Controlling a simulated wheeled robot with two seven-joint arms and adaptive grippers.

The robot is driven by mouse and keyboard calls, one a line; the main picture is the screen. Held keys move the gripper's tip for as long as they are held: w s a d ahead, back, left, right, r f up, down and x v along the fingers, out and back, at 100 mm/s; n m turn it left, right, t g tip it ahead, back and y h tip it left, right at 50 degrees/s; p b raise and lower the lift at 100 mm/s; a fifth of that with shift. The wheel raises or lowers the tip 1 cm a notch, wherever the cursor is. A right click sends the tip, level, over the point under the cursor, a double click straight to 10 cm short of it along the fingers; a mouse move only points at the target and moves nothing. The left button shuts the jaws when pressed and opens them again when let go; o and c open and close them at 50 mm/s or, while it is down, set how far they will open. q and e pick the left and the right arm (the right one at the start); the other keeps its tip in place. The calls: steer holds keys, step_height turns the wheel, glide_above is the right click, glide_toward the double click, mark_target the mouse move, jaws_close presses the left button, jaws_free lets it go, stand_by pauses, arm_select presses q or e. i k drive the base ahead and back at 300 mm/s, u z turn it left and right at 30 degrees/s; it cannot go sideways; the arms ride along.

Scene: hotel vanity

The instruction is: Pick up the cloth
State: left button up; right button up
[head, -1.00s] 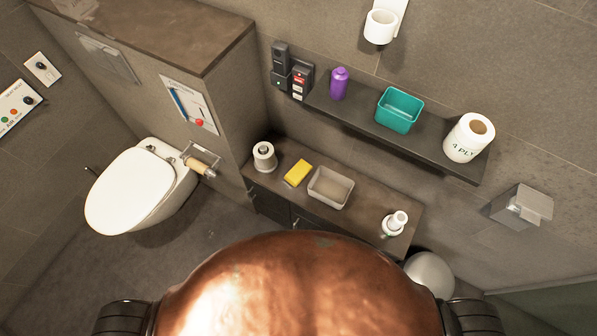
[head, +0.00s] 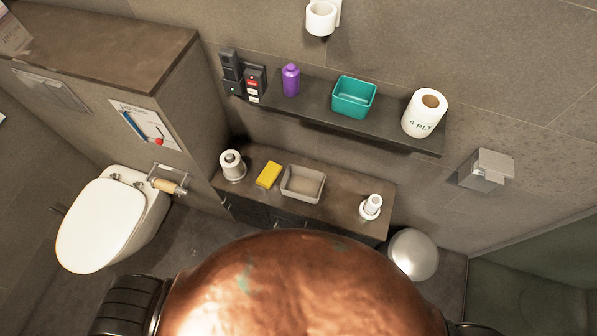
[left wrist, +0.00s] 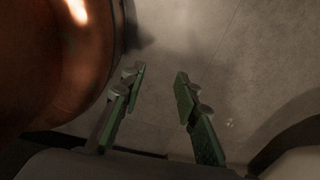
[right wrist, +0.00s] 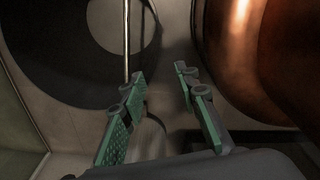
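The yellow folded item (head: 268,175), which looks like the cloth or a sponge, lies on the low brown counter (head: 335,205) between a white toilet-roll holder and a grey tray. My left gripper (left wrist: 158,85) shows in the left wrist view with its fingers apart and nothing between them, above bare floor. My right gripper (right wrist: 160,85) shows in the right wrist view, also apart and empty. Neither gripper shows in the head view, so both are away from the counter.
The counter holds a white roll on a stand (head: 232,166), a grey tray (head: 303,183) and a white bottle (head: 371,207). The shelf above holds a purple bottle (head: 291,80), a teal bin (head: 354,97) and a paper roll (head: 424,113). A toilet (head: 100,225) stands left, a round bin (head: 413,254) right.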

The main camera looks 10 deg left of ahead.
mark_target(270, 174)
steer(key=z, duration=1.15)
steer(key=k, duration=1.25)
steer(key=u, duration=1.8)
steer(key=i, duration=0.5)
steer(key=u, duration=0.05)
